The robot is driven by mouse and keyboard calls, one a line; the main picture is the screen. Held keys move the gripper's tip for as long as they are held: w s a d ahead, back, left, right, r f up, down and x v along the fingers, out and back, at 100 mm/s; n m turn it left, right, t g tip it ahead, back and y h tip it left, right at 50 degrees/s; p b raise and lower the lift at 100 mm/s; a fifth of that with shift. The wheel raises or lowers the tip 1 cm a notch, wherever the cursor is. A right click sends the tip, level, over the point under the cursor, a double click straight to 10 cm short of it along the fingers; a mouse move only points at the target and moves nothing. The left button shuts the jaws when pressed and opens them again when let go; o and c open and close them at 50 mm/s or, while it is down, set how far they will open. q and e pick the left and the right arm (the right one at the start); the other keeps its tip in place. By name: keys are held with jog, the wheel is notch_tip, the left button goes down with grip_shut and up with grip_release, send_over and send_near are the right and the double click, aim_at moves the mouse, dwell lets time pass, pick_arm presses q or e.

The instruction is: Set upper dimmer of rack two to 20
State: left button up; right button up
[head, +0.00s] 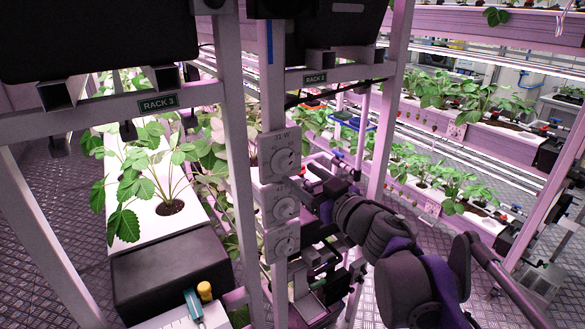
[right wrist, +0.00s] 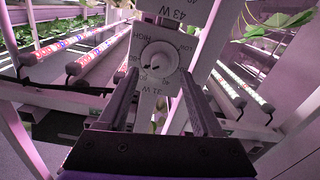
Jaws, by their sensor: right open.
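The upper dimmer (head: 283,160) is a grey box with a round white knob, the top one of three stacked on the post beside the RACK 2 sign (head: 315,78). Its readout looks like 31 W. My right gripper (head: 312,180) is open and empty, to the right of the dimmers. In the right wrist view, which shows the panel upside down, the knob (right wrist: 157,58) lies between and beyond the open fingers of my right gripper (right wrist: 157,82). I cannot tell whether they touch it. The knob's exact setting is too small to read. My left gripper is not in view.
The middle dimmer (head: 281,205) and lower dimmer (head: 283,244) sit directly below. A RACK 3 sign (head: 158,104) is on the left frame. Strawberry plants (head: 165,180) grow in a white trough behind the posts. Metal posts stand close around my right arm.

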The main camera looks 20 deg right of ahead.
aim_at(289, 166)
jog(key=shift+w+a, duration=0.2)
jog(key=shift+w, duration=0.85)
jog(key=shift+w+a, duration=0.15)
jog(key=shift+w, duration=0.9)
grip_shut()
